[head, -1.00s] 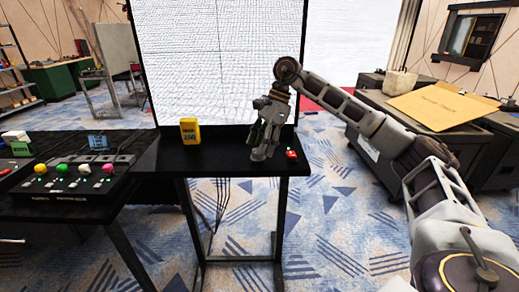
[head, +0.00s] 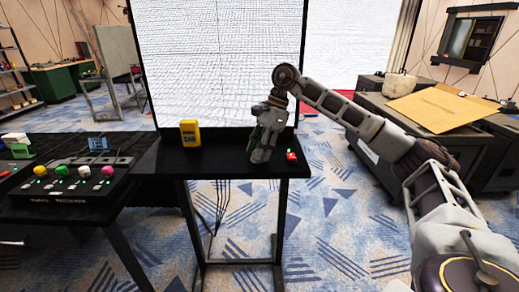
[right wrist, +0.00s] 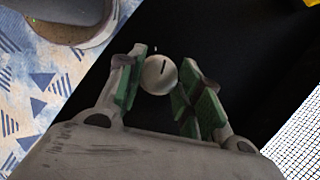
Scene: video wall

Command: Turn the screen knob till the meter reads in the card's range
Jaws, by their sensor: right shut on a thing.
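A yellow meter (head: 189,133) stands on the black shelf below the big screen; its reading is too small to make out. My right gripper (head: 259,154) points down at the shelf to the right of the meter. In the right wrist view a round pale knob (right wrist: 159,75) with a dark pointer line sits between the green-padded fingertips, and the gripper is shut on it. The fingers hide the knob in the head view. I cannot pick out the card for certain. My left gripper is out of view.
A small red item (head: 291,156) sits on the shelf just right of my right gripper. A black control panel (head: 75,187) with coloured knobs is at the left, with a small blue-faced item (head: 98,142) behind it. The shelf between meter and gripper is clear.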

